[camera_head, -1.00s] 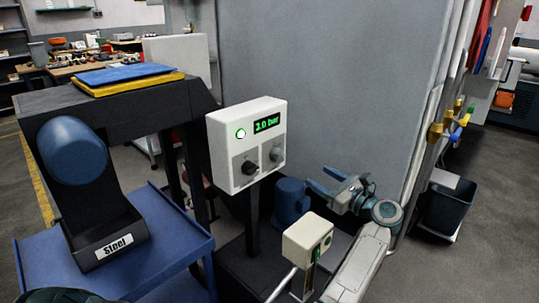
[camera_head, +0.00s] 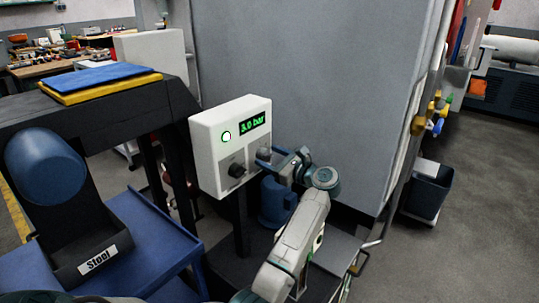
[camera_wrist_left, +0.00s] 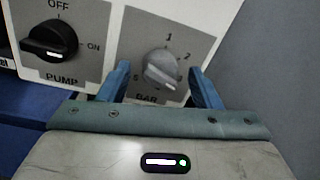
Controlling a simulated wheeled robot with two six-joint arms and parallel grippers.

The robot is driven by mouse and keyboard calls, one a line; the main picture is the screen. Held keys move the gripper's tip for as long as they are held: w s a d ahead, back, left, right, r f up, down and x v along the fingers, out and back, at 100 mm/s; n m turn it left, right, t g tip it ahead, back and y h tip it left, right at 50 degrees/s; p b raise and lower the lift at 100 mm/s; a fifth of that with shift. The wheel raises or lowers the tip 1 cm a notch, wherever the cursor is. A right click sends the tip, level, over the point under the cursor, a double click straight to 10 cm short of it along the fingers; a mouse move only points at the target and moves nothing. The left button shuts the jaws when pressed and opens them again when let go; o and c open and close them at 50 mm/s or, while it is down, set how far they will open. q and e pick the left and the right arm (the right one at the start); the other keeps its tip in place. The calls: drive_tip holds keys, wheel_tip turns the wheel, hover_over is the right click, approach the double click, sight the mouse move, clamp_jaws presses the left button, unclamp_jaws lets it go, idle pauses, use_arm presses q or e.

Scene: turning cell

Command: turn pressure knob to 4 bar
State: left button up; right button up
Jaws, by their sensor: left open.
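A white control box (camera_head: 205,135) has a green display (camera_head: 255,122) that reads 3.0 bar, beside a lit round lamp. Its grey BAR knob (camera_wrist_left: 160,68) sits on a grey plate with a number scale, in the left wrist view. The knob's pointer is turned to the lower right, past the 2. My left gripper (camera_head: 274,162) is open at the front of the box. In the left wrist view its two blue fingers (camera_wrist_left: 160,70) stand on either side of the knob, with a gap to it. They cover part of the scale. My right gripper is not in view.
The black PUMP knob (camera_wrist_left: 50,42) is left of the BAR knob and points towards ON. A blue cart (camera_head: 160,240) and a dark bin labelled Steel (camera_head: 85,235) stand at left. A blue motor-like body (camera_head: 275,203) is below the box. A grey cabinet wall (camera_head: 320,80) rises behind.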

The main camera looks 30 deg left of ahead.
use_arm(q)
drive_tip(key=shift+a, duration=0.35)
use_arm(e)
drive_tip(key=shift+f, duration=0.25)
use_arm(q)
drive_tip(key=c, duration=1)
drive_tip(key=shift+m, duration=1)
drive_tip(key=shift+m+p, duration=0.3)
drive_tip(key=shift+m, duration=0.5)
drive_tip(key=m+p, duration=0.2)
drive_tip(key=m, duration=0.4)
drive_tip(key=shift+w+h+p, duration=0.15)
drive_tip(key=shift+h+p, duration=0.15)
drive_tip(key=shift+m, duration=0.6)
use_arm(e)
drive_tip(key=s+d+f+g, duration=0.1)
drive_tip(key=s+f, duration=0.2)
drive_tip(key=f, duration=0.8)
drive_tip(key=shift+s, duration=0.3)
